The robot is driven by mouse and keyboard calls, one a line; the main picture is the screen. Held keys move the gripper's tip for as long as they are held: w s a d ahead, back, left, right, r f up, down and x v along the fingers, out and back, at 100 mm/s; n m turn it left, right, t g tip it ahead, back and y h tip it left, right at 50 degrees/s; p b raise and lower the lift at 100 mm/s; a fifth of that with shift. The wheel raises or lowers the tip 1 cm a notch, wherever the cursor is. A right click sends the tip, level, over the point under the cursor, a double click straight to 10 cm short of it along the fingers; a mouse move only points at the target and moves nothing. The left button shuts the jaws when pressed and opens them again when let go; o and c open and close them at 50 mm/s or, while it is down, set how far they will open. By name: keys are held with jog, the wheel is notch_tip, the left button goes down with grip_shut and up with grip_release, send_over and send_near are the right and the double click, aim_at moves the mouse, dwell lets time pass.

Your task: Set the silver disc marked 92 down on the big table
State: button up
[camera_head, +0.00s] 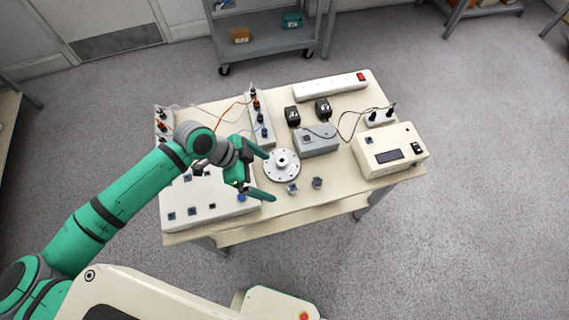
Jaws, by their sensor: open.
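A round silver disc (284,176) with a raised hub in its middle is by the front middle of the big cream table (330,199). No number is legible on it at this size. My gripper (270,177) reaches in from the left with its two green fingers spread wide. One fingertip is by the disc's upper left edge and the other is below its lower left edge. I cannot tell whether the fingers touch the disc. The disc looks flat and level on or just over the table top.
A cream meter box (391,151), a white power strip (330,88) and a white panel (208,214) take up other parts. Cables run across the back.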

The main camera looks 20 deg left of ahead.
jog(key=y, duration=0.2)
send_near(281, 160)
jog(key=s, duration=0.1)
jog(key=n, duration=0.1)
jog(key=shift+y, duration=0.3)
jog(key=x, duration=0.5)
jog(key=shift+w, duration=0.35)
jog(key=shift+d+x, duration=0.15)
jog(key=shift+x, duration=1.25)
jog(key=shift+d+x, duration=0.15)
jog(key=shift+x, duration=1.3)
jog(key=shift+w+r, duration=0.1)
jog(key=shift+r, duration=0.05)
jog(key=c, duration=1.3)
jog(key=shift+r, duration=0.1)
notch_tip(281, 160, up, 18)
